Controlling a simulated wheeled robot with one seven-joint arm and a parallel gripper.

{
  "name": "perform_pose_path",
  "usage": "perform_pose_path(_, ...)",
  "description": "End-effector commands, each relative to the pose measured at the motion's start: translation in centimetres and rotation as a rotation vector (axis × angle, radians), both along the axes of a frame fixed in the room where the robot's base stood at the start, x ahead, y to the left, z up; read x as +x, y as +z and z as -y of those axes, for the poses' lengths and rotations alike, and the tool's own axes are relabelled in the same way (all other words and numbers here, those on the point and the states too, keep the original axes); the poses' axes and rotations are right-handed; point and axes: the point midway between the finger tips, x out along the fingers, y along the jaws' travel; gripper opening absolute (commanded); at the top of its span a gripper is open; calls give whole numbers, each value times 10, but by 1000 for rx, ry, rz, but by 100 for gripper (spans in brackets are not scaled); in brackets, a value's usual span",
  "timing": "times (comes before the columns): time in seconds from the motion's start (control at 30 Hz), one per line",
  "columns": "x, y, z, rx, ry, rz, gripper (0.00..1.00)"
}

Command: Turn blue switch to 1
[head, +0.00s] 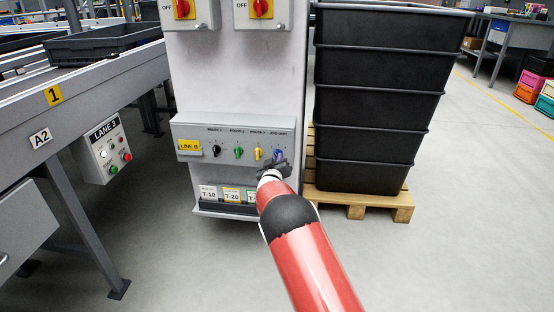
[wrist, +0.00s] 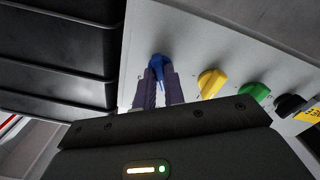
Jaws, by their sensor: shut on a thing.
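The blue switch (wrist: 158,66) is a rotary knob on a grey control panel (wrist: 205,42). In the head view the blue switch (head: 278,155) is at the right end of a row of knobs, mostly hidden by my gripper (head: 280,162). In the wrist view my gripper (wrist: 158,88) has its two fingers on either side of the blue knob and is shut on it. The knob's exact pointer direction and the small marks around it are too small to read.
A yellow knob (wrist: 211,83), a green knob (wrist: 254,94) and a black knob (wrist: 290,105) sit in line beside the blue one. Stacked black crates (head: 375,100) on a wooden pallet (head: 358,198) stand close to the panel's right. Open floor lies in front.

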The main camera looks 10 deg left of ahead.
Motion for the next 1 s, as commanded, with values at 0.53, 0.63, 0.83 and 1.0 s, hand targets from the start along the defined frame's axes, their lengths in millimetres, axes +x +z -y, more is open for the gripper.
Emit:
perform_pose_path(0.53, 0, -1, 0, -273, 1, -11, 0)
perform_pose_path(0.63, 0, -1, 0, -286, 1, -12, 0)
perform_pose_path(0.83, 0, -1, 0, -294, 1, -13, 0)
perform_pose_path(1.0, 0, -1, 0, -294, 1, -13, 0)
